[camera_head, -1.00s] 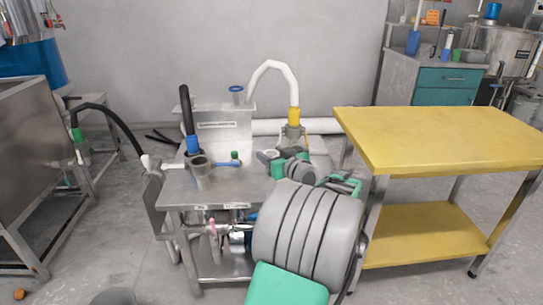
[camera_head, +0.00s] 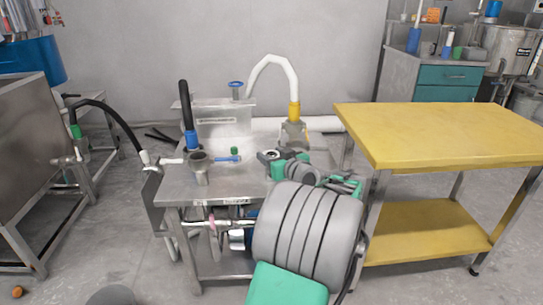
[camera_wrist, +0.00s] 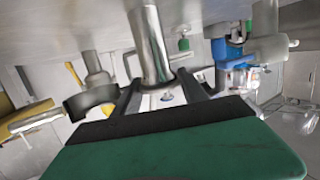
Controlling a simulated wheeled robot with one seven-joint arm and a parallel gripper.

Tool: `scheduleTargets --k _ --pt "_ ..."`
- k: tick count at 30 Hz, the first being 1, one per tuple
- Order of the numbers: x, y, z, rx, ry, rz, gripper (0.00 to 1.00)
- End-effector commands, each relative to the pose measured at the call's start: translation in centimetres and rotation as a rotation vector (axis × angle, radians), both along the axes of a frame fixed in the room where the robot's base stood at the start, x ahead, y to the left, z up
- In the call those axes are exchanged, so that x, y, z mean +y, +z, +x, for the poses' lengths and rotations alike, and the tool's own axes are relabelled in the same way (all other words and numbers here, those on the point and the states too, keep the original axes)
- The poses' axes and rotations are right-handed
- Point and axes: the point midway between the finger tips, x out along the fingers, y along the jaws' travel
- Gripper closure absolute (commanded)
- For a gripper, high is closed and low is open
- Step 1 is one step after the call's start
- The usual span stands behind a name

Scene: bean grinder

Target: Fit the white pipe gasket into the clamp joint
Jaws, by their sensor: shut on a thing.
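The white pipe gasket (camera_head: 270,154) shows as a small pale ring at my gripper in the head view. My gripper (camera_wrist: 160,93) is shut on it; in the wrist view its dark fingers lie on either side of the end of a metal pipe (camera_wrist: 150,45). The fingers and pipe hide much of the gasket, and I cannot tell whether it is seated. The clamp joint's dark curved clamp half (camera_wrist: 88,103) appears swung open left of the fingers in the wrist view. In the head view my arm partly hides the joint.
The steel table (camera_head: 225,187) holds a blue-handled valve (camera_head: 228,158) and an upright cup-like fitting (camera_head: 201,170). A white hose with a yellow fitting (camera_head: 294,108) stands behind my gripper. A yellow table (camera_head: 430,135) is at the right.

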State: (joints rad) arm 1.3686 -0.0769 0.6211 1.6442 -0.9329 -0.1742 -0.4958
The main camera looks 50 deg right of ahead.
Motion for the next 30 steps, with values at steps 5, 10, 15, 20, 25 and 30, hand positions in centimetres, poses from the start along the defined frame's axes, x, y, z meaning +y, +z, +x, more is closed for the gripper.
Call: scheduleTargets --k 5,10,15,20,25,30 --pt "0.0 -0.1 0.0 0.0 0.0 0.0 0.39" --pt "0.0 -0.1 0.0 0.0 0.0 0.0 0.25" --pt "0.0 -0.1 0.0 0.0 0.0 0.0 0.24" --pt "0.2 0.2 -0.6 0.0 -0.001 0.001 0.24" --pt "1.4 1.0 -3.5 0.0 -0.006 0.0 0.24" --pt "2.7 1.5 -6.3 0.0 -0.004 0.001 0.24"
